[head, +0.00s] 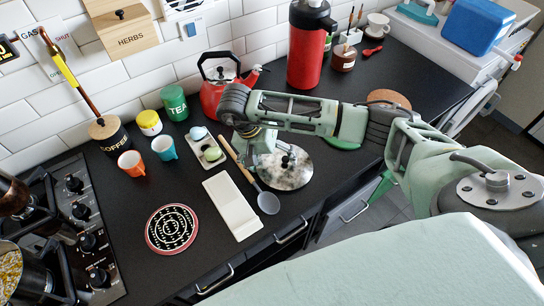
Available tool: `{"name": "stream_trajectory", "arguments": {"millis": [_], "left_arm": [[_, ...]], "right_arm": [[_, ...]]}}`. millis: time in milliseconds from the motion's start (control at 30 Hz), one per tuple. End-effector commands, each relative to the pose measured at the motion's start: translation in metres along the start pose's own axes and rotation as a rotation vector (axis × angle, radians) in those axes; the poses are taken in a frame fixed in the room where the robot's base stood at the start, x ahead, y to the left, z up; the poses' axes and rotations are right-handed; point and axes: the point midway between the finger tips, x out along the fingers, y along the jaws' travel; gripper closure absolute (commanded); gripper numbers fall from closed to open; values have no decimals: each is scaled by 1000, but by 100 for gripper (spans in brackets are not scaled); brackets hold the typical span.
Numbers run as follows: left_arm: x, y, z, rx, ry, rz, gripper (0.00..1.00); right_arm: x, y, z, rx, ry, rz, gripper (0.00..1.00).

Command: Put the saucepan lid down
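The saucepan lid (290,174) is a round, shiny, mottled silver disc with a dark knob, at the middle of the dark worktop. I cannot tell whether it rests on the worktop or is just above it. My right gripper (272,160) points down over the lid's left part, close to the knob. The wrist and fingers overlap there, so I cannot tell whether it is open or shut on the knob. An open saucepan (12,272) with yellowish food stands on the hob at the lower left. My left gripper is not in view.
A round black patterned trivet (172,229) with a red rim lies near the front edge. A white rectangular dish (232,205) and a grey spoon (267,202) lie left of the lid. Cups, tins, a red kettle (212,95) and a red flask (306,55) stand behind.

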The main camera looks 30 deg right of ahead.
Motion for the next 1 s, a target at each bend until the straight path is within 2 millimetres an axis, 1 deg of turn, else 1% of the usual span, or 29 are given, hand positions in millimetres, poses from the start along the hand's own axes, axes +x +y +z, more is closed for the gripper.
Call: {"name": "stream_trajectory", "arguments": {"millis": [33, 267, 367, 433, 467, 500, 633, 700, 833, 1000], "left_arm": [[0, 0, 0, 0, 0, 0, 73], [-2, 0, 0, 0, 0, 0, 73], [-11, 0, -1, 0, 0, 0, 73], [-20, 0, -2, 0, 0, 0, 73], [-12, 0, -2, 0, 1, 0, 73], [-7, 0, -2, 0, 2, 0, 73], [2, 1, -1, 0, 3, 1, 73], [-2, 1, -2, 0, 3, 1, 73], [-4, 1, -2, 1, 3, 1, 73], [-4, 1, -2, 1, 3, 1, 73]], "right_arm": [[2, 1, 2, -3, -3, 6, 18], [-1, 2, 0, -2, -2, 5, 18], [-9, 4, -1, -1, -3, 4, 18], [-18, 7, -2, -2, -2, 4, 18], [-20, 4, -3, -2, 2, -1, 18], [-28, 2, -3, -1, 4, -4, 18], [-60, 2, -3, -1, 6, -5, 18], [-79, 3, -5, 0, 7, -4, 18], [-103, 4, -4, 0, 6, -3, 18], [-124, 4, -4, 1, 4, -2, 18]]}}
